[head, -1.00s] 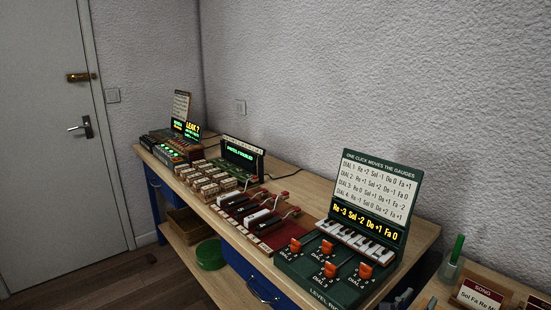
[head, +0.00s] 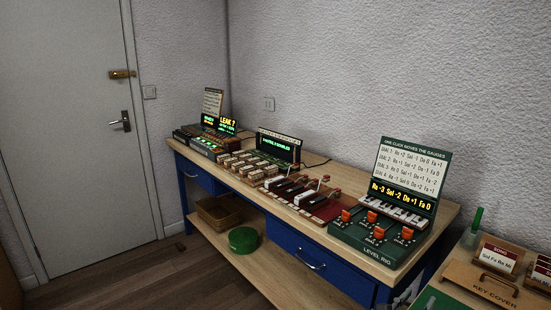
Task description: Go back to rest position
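The green level rig (head: 385,235) stands at the right end of the wooden workbench (head: 335,259). It has several orange dial levers, a small row of piano keys and a lit display (head: 401,196) reading Re -3, Sol -2, Do +1, Fa 0. Only a small grey part of my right gripper (head: 407,292) shows at the bottom edge, below the bench's right end and apart from the rig. Its fingers are too cut off to tell open from shut. My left gripper is out of view.
A dark red key unit (head: 300,199) and other lit devices line the bench. A green round container (head: 243,239) and a basket (head: 221,212) sit on the lower shelf.

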